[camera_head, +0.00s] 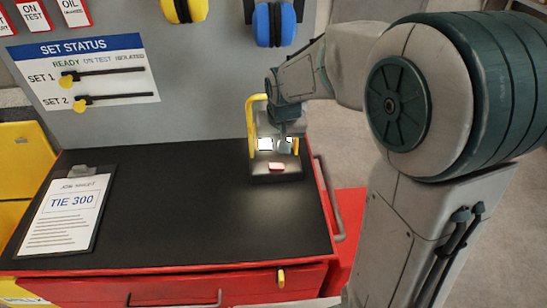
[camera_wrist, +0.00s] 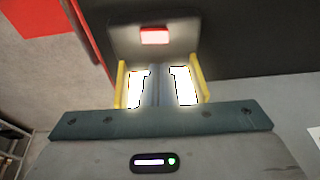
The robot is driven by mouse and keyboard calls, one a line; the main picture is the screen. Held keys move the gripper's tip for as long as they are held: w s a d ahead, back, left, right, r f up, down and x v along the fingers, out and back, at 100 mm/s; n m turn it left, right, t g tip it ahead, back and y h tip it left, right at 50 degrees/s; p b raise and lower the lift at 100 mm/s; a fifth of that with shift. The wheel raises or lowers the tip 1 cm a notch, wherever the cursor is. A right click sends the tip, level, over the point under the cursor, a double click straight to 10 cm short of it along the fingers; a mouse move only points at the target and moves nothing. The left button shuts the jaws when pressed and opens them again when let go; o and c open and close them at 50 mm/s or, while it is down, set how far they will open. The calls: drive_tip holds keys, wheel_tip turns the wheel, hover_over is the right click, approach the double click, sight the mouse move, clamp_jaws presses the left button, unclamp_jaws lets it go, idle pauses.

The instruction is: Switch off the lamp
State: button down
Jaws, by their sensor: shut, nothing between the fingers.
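The lamp (camera_head: 262,176) stands at the right end of the black bench top, with a dark base, a yellow frame and bright white lit panels. Its red switch (camera_head: 277,166) is on the base's near side. In the wrist view the red switch (camera_wrist: 154,36) looks bright, and the lit panels (camera_wrist: 185,87) glow between the yellow bars. My gripper (camera_head: 285,145) is shut and empty, pointing down at the lamp. In the wrist view my closed fingers (camera_wrist: 157,85) cover the middle of the lit area. I cannot tell whether they touch the lamp.
A clipboard (camera_head: 66,212) reading "TIE 300" lies at the bench's left. The grey back panel carries a set status board (camera_head: 110,60) and hanging yellow and blue ear defenders (camera_head: 273,24). A grey rail (camera_head: 330,200) runs along the red bench's right side. The bench middle is clear.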

sight(273, 165)
drive_tip(key=x, duration=0.4)
drive_tip(key=s+x, duration=0.1)
drive_tip(key=x, duration=0.2)
drive_tip(key=shift+s+a+f+p, duration=0.1)
drive_tip(key=shift+a+f+p, duration=0.1)
drive_tip(key=shift+p, duration=0.1)
